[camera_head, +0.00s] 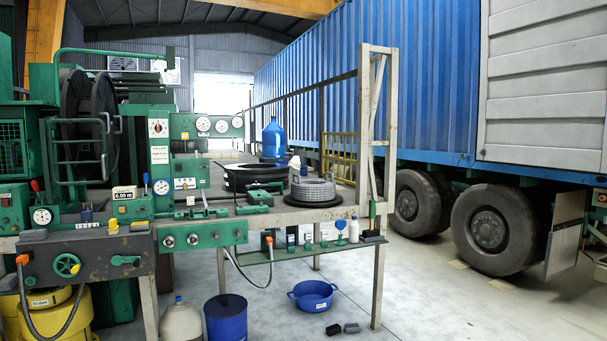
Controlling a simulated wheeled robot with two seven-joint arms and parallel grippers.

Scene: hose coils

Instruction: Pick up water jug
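A blue water jug (273,139) stands upright at the far part of the workbench, behind a dark hose coil. Its base is close to the coils and partly hidden, so I cannot tell exactly what it rests on. A cream-coloured jug (181,324) with a blue cap stands on the floor under the bench, cut off by the bottom edge. Neither of my grippers shows in the head view.
The bench (210,222) carries green machinery, a black hose coil (250,178) and a grey coil (313,189). A lower shelf (310,250) holds small bottles. A blue drum (226,320) and blue basin (313,295) are on the floor. The floor at right is clear beside the truck (440,100).

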